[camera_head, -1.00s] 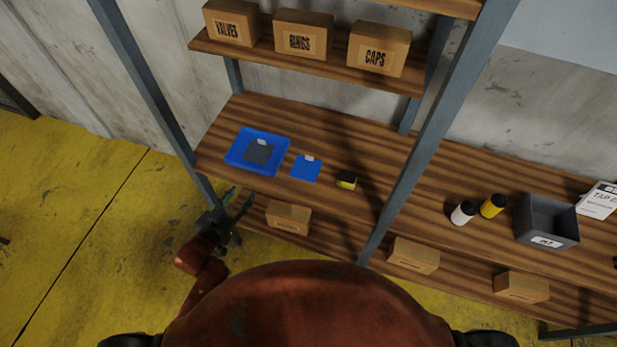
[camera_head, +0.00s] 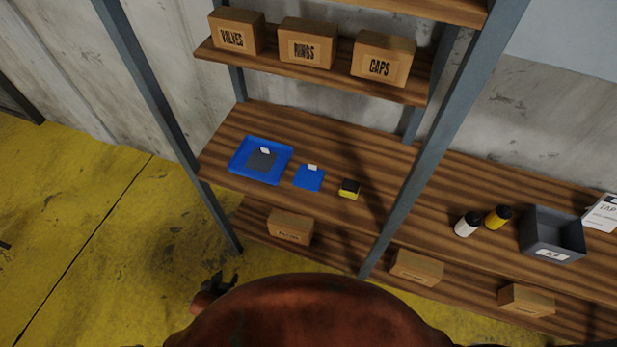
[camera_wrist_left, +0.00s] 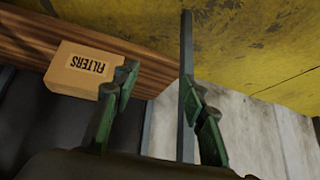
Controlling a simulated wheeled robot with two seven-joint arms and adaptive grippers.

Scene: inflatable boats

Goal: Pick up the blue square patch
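The blue square patch (camera_head: 309,178) lies flat on the wooden middle shelf (camera_head: 340,215), with a small white tag at its back edge. It sits just right of a blue tray (camera_head: 236,171) that holds a dark grey patch (camera_head: 262,158). My left gripper (camera_head: 226,284) is low in front of the shelf, over the yellow floor, well below and apart from the patch. In the left wrist view its green fingers (camera_wrist_left: 160,85) are spread apart with nothing between them. The patch does not show in that view. My right gripper is not in view.
A small yellow and black block (camera_head: 350,189) lies right of the patch. Grey posts (camera_head: 440,140) frame the shelf bay. Boxes stand on the upper shelf, and a box marked FILTERS (camera_wrist_left: 80,72) shows on the lower shelf. Bottles (camera_head: 467,224) and a grey bin (camera_head: 553,234) stand further right.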

